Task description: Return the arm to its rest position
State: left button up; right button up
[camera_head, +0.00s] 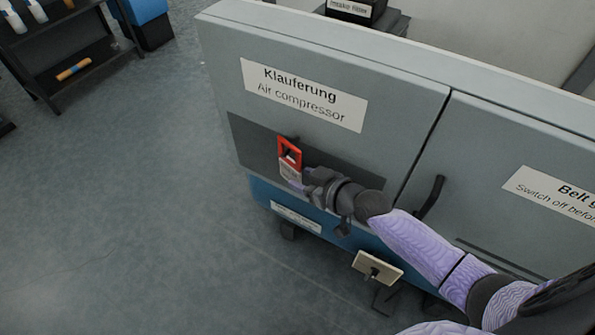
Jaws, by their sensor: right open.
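My right arm, with purple links, comes in from the lower right. My right gripper (296,180) is open at the front of the grey cabinet (225,70) labelled "Klauferung Air compressor". It is just below a small red-framed switch (289,150) on the cabinet's dark panel. The lower part of the switch is close to the fingers, and I cannot tell whether they touch it. My left gripper is not in view.
A black handle (432,197) stands out from the cabinet near my forearm. A beige plate with a knob (378,268) sits low in front. A dark shelf (75,60) with rolls stands at the upper left. The floor at left is clear.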

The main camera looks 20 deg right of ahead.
jog(key=p+v, duration=0.3)
jog(key=v, duration=0.4)
jog(key=s+d+f+m+g+h, duration=0.1)
jog(key=s+d+f+g+h, duration=0.15)
jog(key=s+f, duration=0.7)
jog(key=s+d+f+m+g+h, duration=0.1)
jog(key=s+d+f+g+h, duration=0.2)
jog(key=s+f, duration=0.6)
pick_arm(q)
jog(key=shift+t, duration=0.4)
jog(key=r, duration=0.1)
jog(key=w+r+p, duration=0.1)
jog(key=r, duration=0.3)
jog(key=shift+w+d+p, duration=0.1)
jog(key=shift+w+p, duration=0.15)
jog(key=shift+p, duration=0.05)
pick_arm(e)
jog(key=s+a+f+g, duration=0.1)
jog(key=s+f+g, duration=0.2)
jog(key=s, duration=0.7)
jog(key=s+a+f+g, duration=0.2)
jog(key=s+f+g, duration=0.1)
jog(key=s, duration=0.7)
jog(key=shift+s+a+g, duration=0.15)
jog(key=shift+s+g, duration=0.15)
jog(key=shift+g, duration=0.25)
jog(key=shift+f, duration=0.15)
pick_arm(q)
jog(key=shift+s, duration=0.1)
